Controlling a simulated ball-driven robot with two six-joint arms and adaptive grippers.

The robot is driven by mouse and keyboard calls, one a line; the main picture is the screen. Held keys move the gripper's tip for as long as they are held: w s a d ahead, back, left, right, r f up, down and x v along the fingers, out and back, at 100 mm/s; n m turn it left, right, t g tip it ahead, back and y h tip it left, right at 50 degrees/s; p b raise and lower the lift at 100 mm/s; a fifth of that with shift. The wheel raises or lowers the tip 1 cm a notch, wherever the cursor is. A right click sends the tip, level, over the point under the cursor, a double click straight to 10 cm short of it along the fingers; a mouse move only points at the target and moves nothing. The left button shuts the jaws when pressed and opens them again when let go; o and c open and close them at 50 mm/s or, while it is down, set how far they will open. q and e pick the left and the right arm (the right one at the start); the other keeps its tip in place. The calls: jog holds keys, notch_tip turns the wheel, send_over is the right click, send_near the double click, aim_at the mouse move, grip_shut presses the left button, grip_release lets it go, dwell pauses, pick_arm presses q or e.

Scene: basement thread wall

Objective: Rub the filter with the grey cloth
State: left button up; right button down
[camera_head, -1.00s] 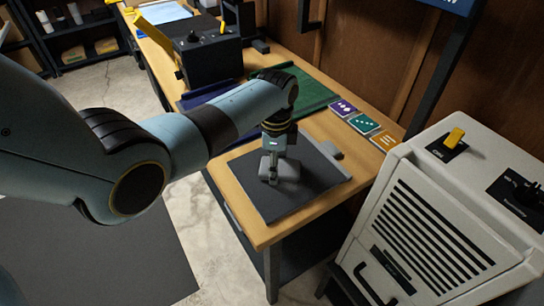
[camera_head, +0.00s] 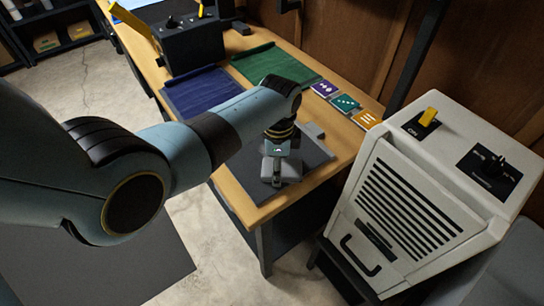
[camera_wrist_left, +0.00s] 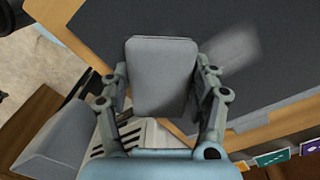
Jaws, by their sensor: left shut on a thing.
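My left gripper (camera_head: 277,168) is shut on the grey cloth (camera_wrist_left: 162,75), a thick folded pad that sits between both fingers in the left wrist view. The cloth also shows under the gripper in the head view (camera_head: 289,173). It is over the near part of a flat dark panel (camera_head: 312,154), which looks like the filter, on the wooden table. I cannot tell whether the cloth touches it. In the left wrist view the panel (camera_wrist_left: 270,75) has a pale smear beside the cloth. My right gripper is not in view.
A beige machine (camera_head: 415,205) with a slatted front, yellow switch and knob stands right of the table. A blue mat (camera_head: 200,92), a green mat (camera_head: 272,66) and three cards (camera_head: 345,103) lie farther back. A black control box (camera_head: 192,45) stands behind them.

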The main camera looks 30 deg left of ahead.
aim_at(254, 147)
pick_arm(q)
jog(key=shift+s+d+f+p, duration=0.1)
jog(key=shift+s+d+p, duration=0.05)
jog(key=shift+s+p, duration=0.15)
jog(key=shift+w+a, duration=0.3)
jog(key=shift+a, duration=0.35)
jog(key=shift+w+a, duration=0.4)
jog(key=shift+a, duration=0.4)
jog(key=shift+w+a, duration=0.35)
jog(key=shift+a, duration=0.45)
jog(key=shift+w+a+b, duration=0.35)
jog(key=shift+a+b, duration=0.1)
jog(key=shift+a, duration=0.35)
jog(key=shift+w+a+r, duration=0.2)
jog(key=shift+w+a, duration=0.05)
jog(key=shift+a, duration=0.15)
jog(key=shift+w+a+f+b, duration=0.1)
jog(key=shift+w+a+b, duration=0.25)
jog(key=shift+a, duration=0.4)
jog(key=shift+w+a+f+b, duration=0.1)
jog(key=shift+w+a+b, duration=0.15)
jog(key=shift+a+b, duration=0.35)
jog(key=shift+a+r, duration=0.1)
jog(key=shift+a, duration=0.05)
